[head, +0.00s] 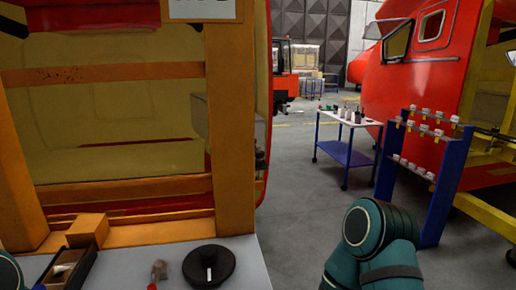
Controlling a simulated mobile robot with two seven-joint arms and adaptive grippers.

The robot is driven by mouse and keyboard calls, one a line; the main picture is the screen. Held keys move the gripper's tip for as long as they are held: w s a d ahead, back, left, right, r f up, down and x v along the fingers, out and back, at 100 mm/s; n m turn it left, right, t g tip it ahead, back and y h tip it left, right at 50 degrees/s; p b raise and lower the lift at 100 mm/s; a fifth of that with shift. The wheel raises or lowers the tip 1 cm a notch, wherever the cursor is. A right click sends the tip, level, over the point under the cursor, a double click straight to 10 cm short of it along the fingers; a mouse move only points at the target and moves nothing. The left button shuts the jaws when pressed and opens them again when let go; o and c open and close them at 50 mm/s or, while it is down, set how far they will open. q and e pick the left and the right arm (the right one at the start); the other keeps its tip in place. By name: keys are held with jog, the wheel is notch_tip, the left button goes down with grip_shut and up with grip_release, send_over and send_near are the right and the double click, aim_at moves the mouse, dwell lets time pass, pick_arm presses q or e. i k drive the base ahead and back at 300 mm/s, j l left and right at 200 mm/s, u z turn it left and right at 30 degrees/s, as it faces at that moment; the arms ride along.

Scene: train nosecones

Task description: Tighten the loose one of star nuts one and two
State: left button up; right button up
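I cannot make out star nuts one and two in the head view. A round black disc (208,266) with a small pale upright piece on it lies on the grey worktop (247,262) at the bottom. I cannot tell what it is. Neither gripper shows. A teal part of my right arm stands at the bottom right of centre, and a sliver of my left arm shows at the lower left edge.
A black tray (85,262), a brown box (87,230) and a small red-handled item (157,272) share the worktop. An orange frame (228,120) rises behind. A blue trolley (346,152) and blue rack (440,190) stand right, with clear floor (296,215) between.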

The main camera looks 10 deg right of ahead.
aim_at(259, 156)
jog(key=l+u, duration=0.45)
jog(key=l, duration=2.65)
jog(key=k, duration=0.05)
